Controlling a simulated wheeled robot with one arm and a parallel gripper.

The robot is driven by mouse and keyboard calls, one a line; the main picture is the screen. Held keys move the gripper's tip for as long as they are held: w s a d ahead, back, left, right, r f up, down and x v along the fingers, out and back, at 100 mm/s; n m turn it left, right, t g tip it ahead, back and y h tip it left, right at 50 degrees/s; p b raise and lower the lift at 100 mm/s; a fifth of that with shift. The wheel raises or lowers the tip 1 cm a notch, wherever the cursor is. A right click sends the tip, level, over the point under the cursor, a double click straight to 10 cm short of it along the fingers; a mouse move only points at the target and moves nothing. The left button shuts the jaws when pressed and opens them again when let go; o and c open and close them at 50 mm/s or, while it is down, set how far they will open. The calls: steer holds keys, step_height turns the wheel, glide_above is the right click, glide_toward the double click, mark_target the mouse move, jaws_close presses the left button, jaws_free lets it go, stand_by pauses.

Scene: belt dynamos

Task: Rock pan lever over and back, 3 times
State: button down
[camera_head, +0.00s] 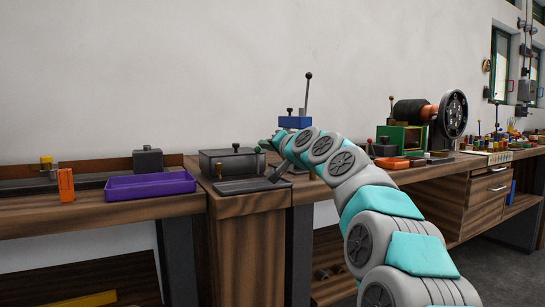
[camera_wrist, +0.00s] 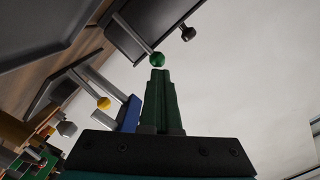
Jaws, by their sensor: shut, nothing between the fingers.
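The pan lever shows in the wrist view as a grey rod ending in a green ball knob (camera_wrist: 156,59). The rod runs from the dark metal box-like pan (camera_wrist: 165,15). In the head view the grey pan (camera_head: 233,163) sits on the wooden bench, and the small green knob (camera_head: 258,150) is at its right end. My gripper (camera_wrist: 158,72) is shut and empty, its fingertips close to the green knob. I cannot tell whether they touch it. In the head view my gripper (camera_head: 268,144) is just right of the pan, partly hidden by my wrist.
A blue block (camera_head: 295,122) with an upright black-knobbed lever (camera_head: 307,92) stands behind my wrist. A purple tray (camera_head: 150,186) and an orange block (camera_head: 66,185) are on the left bench. A green machine with a black wheel (camera_head: 452,115) stands to the right.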

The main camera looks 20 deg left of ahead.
steer(key=s+a+n+b, duration=0.1)
steer(key=s+n+b, duration=0.1)
steer(key=n, duration=0.1)
steer(key=shift+a+f+b, duration=0.25)
steer(key=shift+a+b, duration=0.15)
steer(key=shift+s+a+r+n+b, duration=0.2)
steer(key=shift+n+b, duration=0.1)
steer(key=shift+n, duration=0.3)
steer(key=shift+s, duration=0.1)
steer(key=shift+f, duration=0.1)
